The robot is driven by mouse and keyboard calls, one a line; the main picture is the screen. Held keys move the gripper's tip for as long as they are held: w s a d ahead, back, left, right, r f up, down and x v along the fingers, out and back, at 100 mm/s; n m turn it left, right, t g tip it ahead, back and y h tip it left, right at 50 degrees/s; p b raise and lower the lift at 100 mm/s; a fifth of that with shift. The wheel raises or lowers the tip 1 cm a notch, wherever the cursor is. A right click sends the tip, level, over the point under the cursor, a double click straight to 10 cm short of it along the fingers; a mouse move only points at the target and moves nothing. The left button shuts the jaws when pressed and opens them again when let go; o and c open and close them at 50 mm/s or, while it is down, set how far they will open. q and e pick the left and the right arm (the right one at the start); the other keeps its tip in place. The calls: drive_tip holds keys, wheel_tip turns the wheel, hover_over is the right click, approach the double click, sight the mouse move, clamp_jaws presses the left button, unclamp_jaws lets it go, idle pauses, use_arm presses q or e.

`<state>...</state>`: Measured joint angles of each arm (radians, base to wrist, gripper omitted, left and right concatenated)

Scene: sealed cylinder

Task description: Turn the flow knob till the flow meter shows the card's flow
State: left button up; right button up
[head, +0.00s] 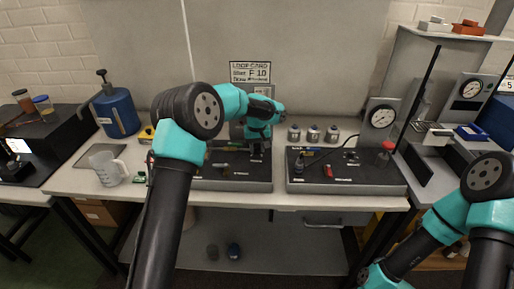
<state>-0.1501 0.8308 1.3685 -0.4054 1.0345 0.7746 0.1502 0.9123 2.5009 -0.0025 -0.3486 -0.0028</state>
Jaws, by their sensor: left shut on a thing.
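The card (250,72) is on the back wall; its heading looks like "LOOP CARD" and one line looks like "F 10", with the smaller print blurred. My left gripper (257,153) points down over the left dark panel (230,184). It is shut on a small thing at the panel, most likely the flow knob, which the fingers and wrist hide. I cannot make out a flow meter on this panel; my left arm covers part of it. A round dial (382,117) stands behind the right panel (345,178), its reading too small to tell. My right gripper is outside the view.
Several small metal cylinders (313,134) stand behind the panels. A blue canister (116,110) and a clear jug (107,168) are on the left of the bench. A second dial (471,88) and a slanted black rod (420,95) stand at the right.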

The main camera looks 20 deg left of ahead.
use_arm(q)
drive_tip(key=shift+c, duration=0.4)
drive_tip(key=shift+m, duration=0.4)
drive_tip(key=m, duration=0.9)
drive_tip(key=shift+m, duration=0.3)
drive_tip(key=o, duration=0.9)
drive_tip(key=shift+r, duration=0.1)
